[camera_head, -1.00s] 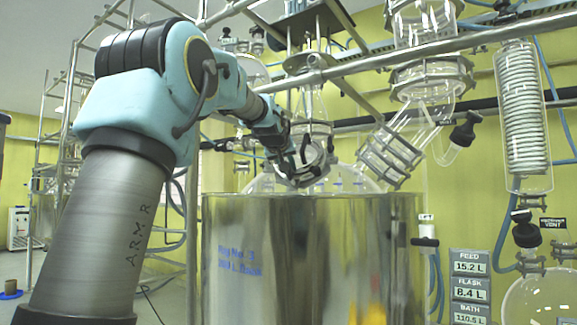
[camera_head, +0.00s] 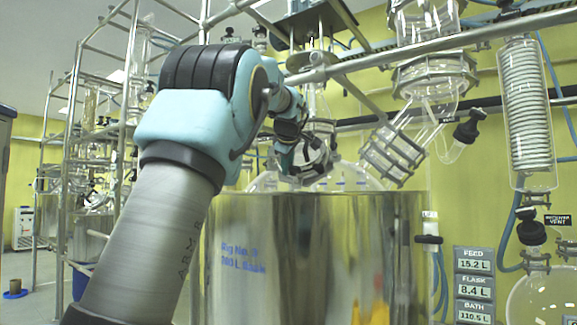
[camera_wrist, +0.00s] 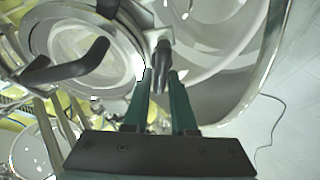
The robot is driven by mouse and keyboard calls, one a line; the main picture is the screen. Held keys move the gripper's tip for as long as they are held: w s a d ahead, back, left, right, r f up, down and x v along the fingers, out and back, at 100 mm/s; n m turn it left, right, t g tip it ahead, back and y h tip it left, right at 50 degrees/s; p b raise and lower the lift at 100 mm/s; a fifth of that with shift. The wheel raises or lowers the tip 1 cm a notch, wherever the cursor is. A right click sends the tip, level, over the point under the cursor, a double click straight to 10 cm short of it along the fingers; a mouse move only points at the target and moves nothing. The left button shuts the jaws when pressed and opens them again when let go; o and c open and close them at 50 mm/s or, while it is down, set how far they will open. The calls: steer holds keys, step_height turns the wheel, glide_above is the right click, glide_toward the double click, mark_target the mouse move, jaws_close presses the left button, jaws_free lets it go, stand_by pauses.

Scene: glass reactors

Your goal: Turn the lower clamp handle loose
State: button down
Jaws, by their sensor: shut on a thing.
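A dark grey clamp handle (camera_wrist: 162,55) runs between the fingertips of my gripper (camera_wrist: 160,76) in the wrist view. The two teal fingers are close on either side of it. I take it to be the lower clamp handle. A second black handle (camera_wrist: 72,66) sticks out to the left across the round glass flange. In the head view my gripper (camera_head: 288,165) is at the clamped glass neck (camera_head: 316,140), just above the steel bath. The held handle is too small and hidden to make out there.
The steel bath (camera_head: 290,255) stands directly below my gripper. A metal rail (camera_head: 440,48) crosses above. A slanted glass joint (camera_head: 392,152) is close on the right, with a coil condenser (camera_head: 527,115) farther right. Glassware on a frame stands behind on the left.

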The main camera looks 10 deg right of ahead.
steer(key=shift+s+a+f+n+g+y+p, duration=0.1)
steer(key=shift+n+g+y+p, duration=0.2)
steer(key=shift+n, duration=0.85)
steer(key=shift+s+f+n+g+y+p, duration=0.1)
steer(key=shift+n+g+p, duration=0.3)
steer(key=shift+n, duration=0.75)
steer(key=c, duration=0.8)
jaws_free()
steer(key=shift+w, duration=0.1)
steer(key=b+v, duration=0.2)
steer(key=v, duration=0.9)
steer(key=shift+f, duration=0.15)
